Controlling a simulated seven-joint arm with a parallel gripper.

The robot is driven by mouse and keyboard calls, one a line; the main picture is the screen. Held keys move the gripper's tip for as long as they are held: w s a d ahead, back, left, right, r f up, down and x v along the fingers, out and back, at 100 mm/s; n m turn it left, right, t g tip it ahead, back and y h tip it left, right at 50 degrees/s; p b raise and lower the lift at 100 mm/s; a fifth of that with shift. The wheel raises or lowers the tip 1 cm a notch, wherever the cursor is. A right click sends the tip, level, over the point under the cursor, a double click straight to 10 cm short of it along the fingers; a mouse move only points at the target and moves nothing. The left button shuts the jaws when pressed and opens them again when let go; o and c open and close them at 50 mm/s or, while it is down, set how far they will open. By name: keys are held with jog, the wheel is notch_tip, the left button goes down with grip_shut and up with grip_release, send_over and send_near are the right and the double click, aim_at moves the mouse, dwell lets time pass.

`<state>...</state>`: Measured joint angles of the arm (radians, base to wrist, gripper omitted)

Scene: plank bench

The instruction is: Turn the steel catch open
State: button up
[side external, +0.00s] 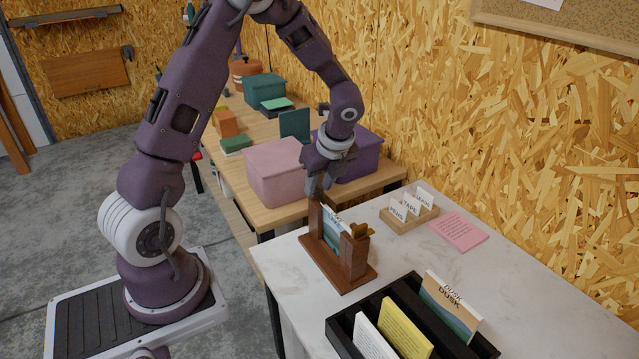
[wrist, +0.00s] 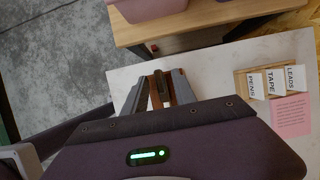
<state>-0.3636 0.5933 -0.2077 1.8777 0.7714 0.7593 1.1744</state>
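A brown wooden stand (side external: 338,266) with two upright posts stands on the pale bench top, with a picture card (side external: 335,236) between the posts. A brass-coloured catch (side external: 361,231) sits on top of the near right post. My gripper (side external: 318,190) is pointed down at the top of the far left post and hides it. No steel catch shows clearly in the side view. In the wrist view my gripper (wrist: 158,84) has its two fingers apart, on either side of a wooden post with a small dark piece (wrist: 159,79) on it. I cannot tell whether the fingers touch it.
A black tray (side external: 340,331) with several cards stands at the front. A wooden label holder (side external: 409,217) and a pink note (side external: 458,232) lie to the right. Pink (side external: 274,172) and purple (side external: 362,156) bins stand on the wooden table behind my gripper.

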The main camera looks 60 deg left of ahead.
grip_shut()
jog(key=n+g, duration=0.1)
jog(key=n, duration=0.3)
jog(key=shift+w+n+g+h, duration=0.15)
jog(key=shift+n+g+h, duration=0.15)
jog(key=shift+n+g, duration=0.1)
jog(key=n, duration=0.2)
jog(key=n+g, duration=0.1)
jog(key=n, duration=0.1)
jog(key=shift+w+a+g+h, duration=0.1)
jog(key=shift+g+h, duration=0.2)
jog(key=shift+h, duration=0.1)
jog(key=n, duration=0.2)
jog(key=n+h, duration=0.1)
jog(key=n, duration=0.2)
jog(key=shift+w+a+g+h, duration=0.1)
jog(key=shift+g+h, duration=0.2)
jog(key=shift+g, duration=0.1)
jog(key=shift+a+n+h, duration=0.1)
jog(key=shift+n+h, duration=0.7)
jog(key=shift+n, duration=1.3)
